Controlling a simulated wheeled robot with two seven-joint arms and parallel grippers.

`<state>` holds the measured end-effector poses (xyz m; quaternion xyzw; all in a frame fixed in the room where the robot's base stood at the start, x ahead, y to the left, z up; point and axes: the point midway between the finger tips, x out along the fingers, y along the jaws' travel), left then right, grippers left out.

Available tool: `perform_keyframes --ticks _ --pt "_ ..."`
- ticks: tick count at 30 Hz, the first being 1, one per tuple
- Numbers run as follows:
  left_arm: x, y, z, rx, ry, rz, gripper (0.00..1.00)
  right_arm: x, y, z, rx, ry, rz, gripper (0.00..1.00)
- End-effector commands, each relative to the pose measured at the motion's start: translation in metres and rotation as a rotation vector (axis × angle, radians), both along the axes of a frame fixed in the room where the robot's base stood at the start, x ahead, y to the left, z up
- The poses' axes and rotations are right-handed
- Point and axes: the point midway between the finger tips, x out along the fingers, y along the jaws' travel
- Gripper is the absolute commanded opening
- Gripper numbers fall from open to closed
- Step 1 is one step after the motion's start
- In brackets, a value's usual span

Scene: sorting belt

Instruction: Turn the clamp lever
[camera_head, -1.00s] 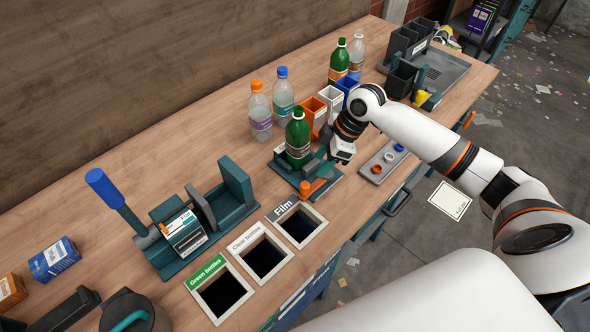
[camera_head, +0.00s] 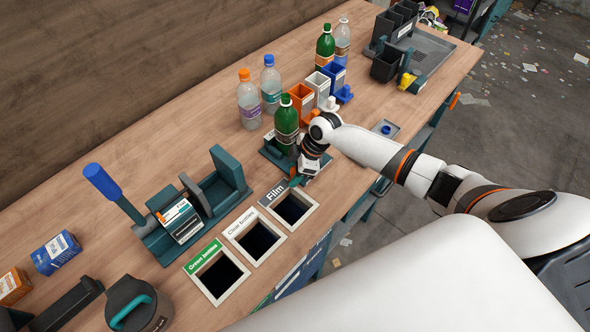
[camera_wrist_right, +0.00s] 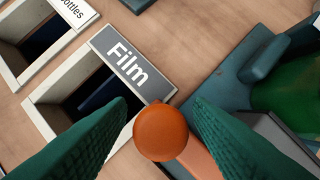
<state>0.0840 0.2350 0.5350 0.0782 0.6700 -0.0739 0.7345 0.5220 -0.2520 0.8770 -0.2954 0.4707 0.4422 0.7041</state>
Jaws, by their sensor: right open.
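The clamp (camera_head: 272,152) is a dark teal fixture on the workbench, with a green bottle (camera_head: 286,123) standing upright in it. Its lever has an orange round knob (camera_wrist_right: 160,133), seen from above in the right wrist view. My right gripper (camera_head: 303,176) is at the clamp's front side and mostly hides the lever in the head view. In the wrist view its two green fingers (camera_wrist_right: 160,108) are apart, one on each side of the knob, with visible gaps. The green bottle shows only partly at the wrist view's right edge. My left gripper is not in view.
The Film opening (camera_head: 293,208) lies just in front of the clamp, beside two other bin openings. Orange, white and blue holders (camera_head: 301,97) and several bottles stand behind. A teal press with a blue handle (camera_head: 102,182) stands at left.

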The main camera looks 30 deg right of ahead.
Motion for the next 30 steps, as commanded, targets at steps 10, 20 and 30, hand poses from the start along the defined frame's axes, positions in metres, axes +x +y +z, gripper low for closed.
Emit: perform_keyframes --ticks 10,20,30 --pt "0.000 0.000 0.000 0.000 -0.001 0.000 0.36 0.000 0.000 0.000 0.000 0.000 0.000 0.17" --pt "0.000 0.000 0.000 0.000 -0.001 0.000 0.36 0.000 -0.001 0.000 0.000 0.000 0.003 0.00" --pt "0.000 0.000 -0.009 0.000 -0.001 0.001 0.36 -0.010 -0.006 -0.001 -0.001 0.000 0.118 0.00"
